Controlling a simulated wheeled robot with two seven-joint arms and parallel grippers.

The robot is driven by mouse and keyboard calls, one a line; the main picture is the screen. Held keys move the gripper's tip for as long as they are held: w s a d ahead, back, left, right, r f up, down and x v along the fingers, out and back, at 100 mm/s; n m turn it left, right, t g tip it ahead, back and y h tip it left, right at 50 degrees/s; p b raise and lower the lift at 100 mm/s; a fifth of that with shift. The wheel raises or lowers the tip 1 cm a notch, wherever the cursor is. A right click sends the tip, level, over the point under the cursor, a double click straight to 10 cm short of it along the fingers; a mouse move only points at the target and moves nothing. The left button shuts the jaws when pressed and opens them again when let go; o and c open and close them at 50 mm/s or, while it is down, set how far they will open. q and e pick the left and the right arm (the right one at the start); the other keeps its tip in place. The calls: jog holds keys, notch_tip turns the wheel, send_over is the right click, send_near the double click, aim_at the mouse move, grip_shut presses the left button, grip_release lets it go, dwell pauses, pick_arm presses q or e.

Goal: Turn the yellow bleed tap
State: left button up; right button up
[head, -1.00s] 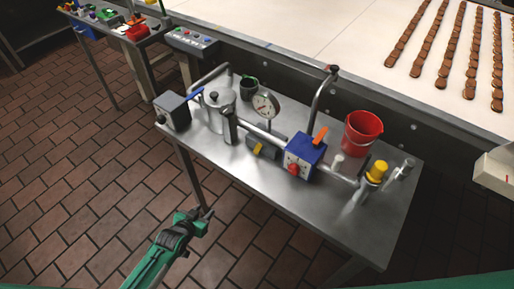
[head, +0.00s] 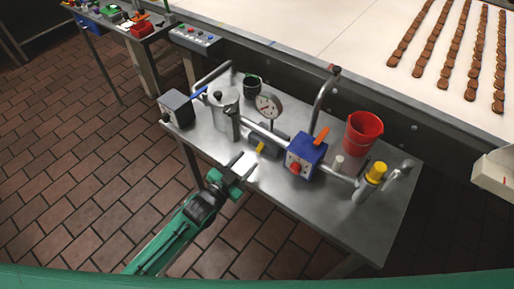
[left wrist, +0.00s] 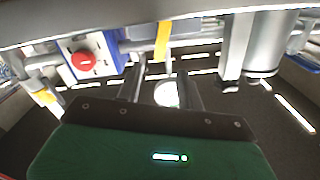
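The yellow bleed tap (head: 260,148) is a small yellow lever low on the steel pipe, left of the blue pump box. It also shows in the left wrist view as a yellow strip (left wrist: 162,40), above and between my fingers. My left gripper (head: 246,163) is at the table's front edge, just in front of the tap and apart from it. My right gripper is not in view.
A blue box (head: 305,155) with a red knob stands right of the tap, and a pressure gauge (head: 267,106) behind it. A steel pot (head: 223,108) is left. A yellow-capped fitting (head: 376,172) and red bucket (head: 363,133) are right. The metal table's (head: 340,222) front right is bare.

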aim_at(261, 146)
pick_arm(q)
jog(key=x, duration=0.6)
jog(key=shift+w+d+p, duration=0.15)
jog(key=shift+p, duration=0.25)
